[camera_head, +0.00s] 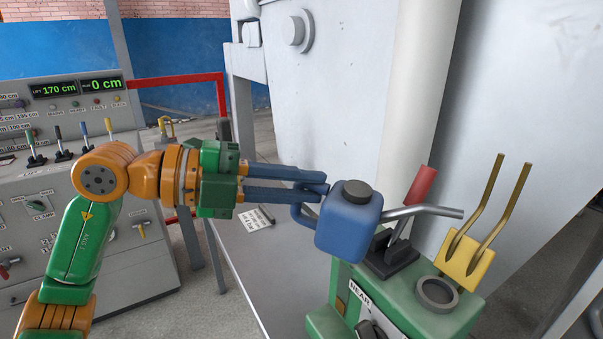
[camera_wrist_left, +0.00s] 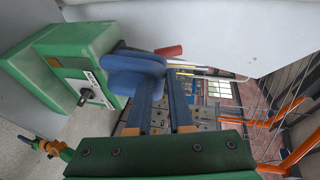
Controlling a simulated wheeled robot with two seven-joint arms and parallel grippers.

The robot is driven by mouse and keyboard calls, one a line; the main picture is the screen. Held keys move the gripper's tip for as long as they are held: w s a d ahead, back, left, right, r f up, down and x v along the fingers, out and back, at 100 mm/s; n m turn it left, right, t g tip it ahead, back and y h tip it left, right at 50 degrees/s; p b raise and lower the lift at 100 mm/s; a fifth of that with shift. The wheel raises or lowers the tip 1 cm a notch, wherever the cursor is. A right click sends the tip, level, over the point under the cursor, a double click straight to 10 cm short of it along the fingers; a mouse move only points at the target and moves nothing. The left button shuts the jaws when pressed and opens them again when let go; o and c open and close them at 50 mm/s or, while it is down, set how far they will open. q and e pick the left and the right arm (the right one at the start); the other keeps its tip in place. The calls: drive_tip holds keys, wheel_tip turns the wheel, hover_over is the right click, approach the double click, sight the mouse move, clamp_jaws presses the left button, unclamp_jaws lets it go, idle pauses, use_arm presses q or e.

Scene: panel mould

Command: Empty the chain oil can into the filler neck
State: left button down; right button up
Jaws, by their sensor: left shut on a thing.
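The blue oil can (camera_head: 348,225) has a dark cap and a long grey spout pointing right. My left gripper (camera_head: 322,188) is shut on the can's handle at its left side. The can is held up beside the green machine block, nearly upright with a slight tilt. The filler neck (camera_head: 437,293), a dark ring, is on top of the green block (camera_head: 460,318), below and to the right of the can. The spout tip is above and apart from it. In the left wrist view the can (camera_wrist_left: 135,72) is beyond the fingers (camera_wrist_left: 158,112). My right gripper is not in view.
A yellow bracket with two upright rods (camera_head: 467,258) stands right behind the neck. A red-handled lever (camera_head: 420,185) rises behind the spout. A control panel (camera_head: 70,130) with levers is at the left. A grey table (camera_head: 250,265) holds a note and a marker.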

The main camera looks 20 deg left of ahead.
use_arm(q)
drive_tip(key=d+r+m+y+p, duration=0.1)
drive_tip(key=d+r+y+p, duration=0.1)
drive_tip(key=r+y+p, duration=0.1)
drive_tip(key=d+r+m+y+p, duration=0.1)
drive_tip(key=d+r+y+p, duration=0.1)
drive_tip(key=p, duration=0.4)
drive_tip(key=d+r+m+g+y+p, duration=0.1)
drive_tip(key=d+r+m+y+p, duration=0.1)
drive_tip(key=d+r+y+p, duration=0.1)
drive_tip(key=shift+s+r+y+p, duration=0.2)
drive_tip(key=shift+r+p, duration=0.15)
drive_tip(key=shift+r, duration=0.15)
drive_tip(key=shift+s+r+y+p, duration=0.1)
drive_tip(key=shift+s+r+p, duration=0.05)
drive_tip(key=shift+r+p, duration=0.25)
drive_tip(key=shift+a, duration=0.1)
idle(5.8)
